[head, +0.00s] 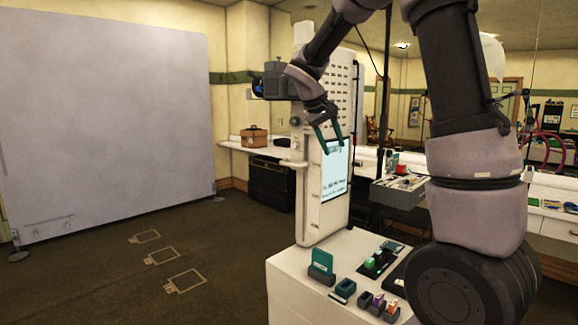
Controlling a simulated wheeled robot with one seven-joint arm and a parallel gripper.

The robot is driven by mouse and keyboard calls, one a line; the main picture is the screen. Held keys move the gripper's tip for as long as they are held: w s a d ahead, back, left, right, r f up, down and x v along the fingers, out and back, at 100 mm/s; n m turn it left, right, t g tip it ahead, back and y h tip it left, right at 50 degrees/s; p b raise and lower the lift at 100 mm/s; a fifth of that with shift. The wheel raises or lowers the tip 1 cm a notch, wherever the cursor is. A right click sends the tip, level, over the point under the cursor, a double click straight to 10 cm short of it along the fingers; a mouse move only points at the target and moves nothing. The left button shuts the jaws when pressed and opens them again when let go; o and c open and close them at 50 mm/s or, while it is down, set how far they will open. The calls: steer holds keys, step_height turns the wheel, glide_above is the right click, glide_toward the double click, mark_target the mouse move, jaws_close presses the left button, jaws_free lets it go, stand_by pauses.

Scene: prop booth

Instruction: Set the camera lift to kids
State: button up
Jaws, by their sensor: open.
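The camera lift appears to be a tall white column (308,215) standing at the back of a white cabinet. A dark camera (271,82) sticks out from its upper left side. A small pale ledge (293,163) juts from the column lower down. A lit screen (335,172) with dark text is on the column's right face. My gripper (331,148) has teal fingers, is open and points down in front of the screen's upper edge. I cannot tell whether it touches anything. No "kids" mark is readable, and my arm covers part of the column.
The white cabinet top (300,275) holds a teal card in a dark stand (321,266), a black tray with a green piece (374,262) and several small dark holders. A grey backdrop (110,110) stands at left. Floor with taped outlines (162,256) lies open between.

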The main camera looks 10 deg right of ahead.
steer(key=w+a+f+n+t+h, duration=0.1)
steer(key=w+a+f+h, duration=0.15)
steer(key=w, duration=0.25)
steer(key=w+a+f+n+h, duration=0.1)
steer(key=w+a+f, duration=0.15)
steer(key=w, duration=0.35)
steer(key=n+t+h, duration=0.4)
steer(key=t, duration=0.1)
glide_toward(287, 165)
steer(key=x, duration=1)
steer(key=shift+w+d+r, duration=0.1)
steer(key=shift+d, duration=0.3)
jaws_close()
